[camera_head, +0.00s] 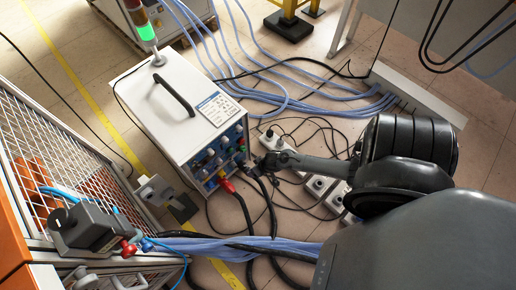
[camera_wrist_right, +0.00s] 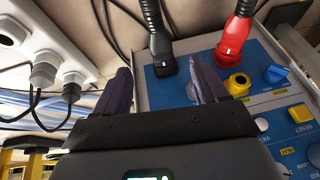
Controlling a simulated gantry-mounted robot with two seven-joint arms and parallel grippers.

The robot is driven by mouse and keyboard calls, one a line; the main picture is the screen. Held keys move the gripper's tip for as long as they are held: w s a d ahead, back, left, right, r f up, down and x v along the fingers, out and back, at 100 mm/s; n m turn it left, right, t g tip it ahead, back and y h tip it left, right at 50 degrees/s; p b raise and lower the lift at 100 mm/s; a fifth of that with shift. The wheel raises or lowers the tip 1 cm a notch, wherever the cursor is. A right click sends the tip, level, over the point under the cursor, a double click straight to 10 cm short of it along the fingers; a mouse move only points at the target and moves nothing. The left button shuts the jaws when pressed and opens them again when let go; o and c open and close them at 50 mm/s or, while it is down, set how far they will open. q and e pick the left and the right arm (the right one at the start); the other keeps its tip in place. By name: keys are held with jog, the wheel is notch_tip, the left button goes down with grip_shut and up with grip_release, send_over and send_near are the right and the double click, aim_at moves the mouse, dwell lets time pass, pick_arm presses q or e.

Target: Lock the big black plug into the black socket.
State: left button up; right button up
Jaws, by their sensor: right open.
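The big black plug (camera_wrist_right: 161,55) stands at the blue front panel (camera_wrist_right: 205,45) in the right wrist view, its black cable running up out of the picture. The black socket is hidden beneath it, so I cannot tell whether it is locked. My right gripper (camera_wrist_right: 163,86) is open, with one dark finger on each side of the plug; the right finger looks closer to it. In the head view the right gripper (camera_head: 262,163) is at the heater's front panel, and the plug is hard to make out there. My left gripper is not in view.
The red plug (camera_wrist_right: 234,38) sits just right of the black one, above a yellow socket (camera_wrist_right: 237,84) and a blue one (camera_wrist_right: 274,73). Power strips (camera_head: 318,186) and loose cables crowd the floor. The white heater (camera_head: 172,110) stands near a mesh cage (camera_head: 60,150).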

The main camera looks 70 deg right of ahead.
aim_at(247, 171)
jog(key=b+x, duration=0.7)
jog(key=x, duration=0.2)
jog(key=shift+w+f, duration=0.15)
jog(key=shift+f, duration=0.2)
jog(key=c, duration=1.2)
jog(key=shift+d, duration=0.15)
jog(key=shift+c, duration=0.2)
jog(key=shift+t+y, duration=0.4)
jog(key=shift+y, duration=0.3)
